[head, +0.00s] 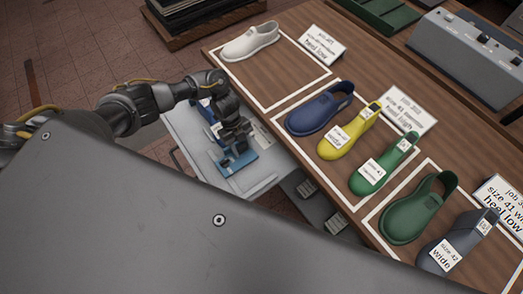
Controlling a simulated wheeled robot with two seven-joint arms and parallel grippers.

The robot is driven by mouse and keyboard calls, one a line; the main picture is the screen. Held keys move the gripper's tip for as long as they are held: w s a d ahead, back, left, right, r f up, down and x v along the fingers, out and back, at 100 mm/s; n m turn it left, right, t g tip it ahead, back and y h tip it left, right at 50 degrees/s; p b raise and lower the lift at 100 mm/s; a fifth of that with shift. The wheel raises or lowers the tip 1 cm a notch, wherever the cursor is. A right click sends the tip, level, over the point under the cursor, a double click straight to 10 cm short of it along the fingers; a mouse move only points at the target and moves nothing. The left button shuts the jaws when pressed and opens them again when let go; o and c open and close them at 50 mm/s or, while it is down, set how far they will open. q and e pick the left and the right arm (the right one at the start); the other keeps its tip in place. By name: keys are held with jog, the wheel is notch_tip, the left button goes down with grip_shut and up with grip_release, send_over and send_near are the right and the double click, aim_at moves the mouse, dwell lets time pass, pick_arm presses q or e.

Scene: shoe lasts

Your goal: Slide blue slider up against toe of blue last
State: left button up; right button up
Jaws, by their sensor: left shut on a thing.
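The blue slider (238,163) is a small blue block on a light grey tray-like surface (187,135) left of the wooden table. My left gripper (236,149) points down at it and is shut on its upper part. A darker blue piece (206,109), which looks like the blue last, lies on the same surface behind the gripper. My left arm covers part of it, so its toe and its gap to the slider cannot be made out. My right gripper is not in view.
The wooden table (289,119) holds a white shoe (250,41), a blue shoe (318,108), yellow (335,146) and green (368,182) lasts, a green shoe (408,214), a grey last (447,254) and standing cards. A grey box (468,55) stands at the far right.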

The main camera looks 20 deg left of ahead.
pick_arm(q)
jog(key=shift+w+a, duration=0.15)
jog(key=shift+a, duration=0.15)
jog(key=o, duration=1.4)
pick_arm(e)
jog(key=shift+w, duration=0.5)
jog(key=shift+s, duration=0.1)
pick_arm(q)
jog(key=shift+w+a+r, duration=0.1)
jog(key=shift+w+r, duration=0.05)
jog(key=shift+r, duration=0.15)
jog(key=b+v, duration=0.1)
jog(key=v, duration=0.9)
jog(key=shift+r, duration=0.1)
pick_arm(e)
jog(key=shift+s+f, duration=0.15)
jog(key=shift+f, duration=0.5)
